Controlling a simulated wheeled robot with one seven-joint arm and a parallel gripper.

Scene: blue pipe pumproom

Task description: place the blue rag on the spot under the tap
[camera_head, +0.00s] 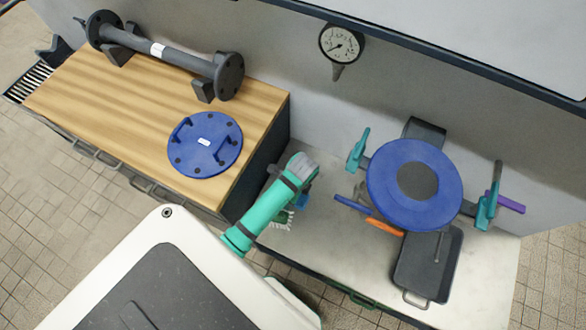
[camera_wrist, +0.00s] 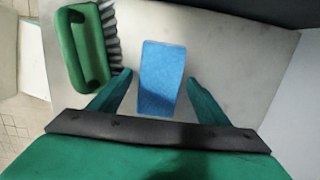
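A blue rag (camera_wrist: 162,72), a small folded block shape, lies on the pale bench top in the wrist view. My gripper (camera_wrist: 159,82) is open, with one teal finger on each side of the rag and a gap on both sides. In the head view, the arm reaches down over the bench's left part, and a bit of blue (camera_head: 303,201) shows beside its end; the fingers are mostly hidden there. A blue round flange (camera_head: 380,185) with teal handles stands at the right. I cannot clearly make out a tap or a marked spot.
A green brush (camera_wrist: 83,48) lies just left of the rag. A dark tray (camera_head: 405,285) and an orange-handled tool (camera_head: 384,226) are near the flange. A wooden bench (camera_head: 110,115) holds a dark pipe (camera_head: 175,55) and a blue disc (camera_head: 190,158). A gauge (camera_head: 341,44) hangs on the wall.

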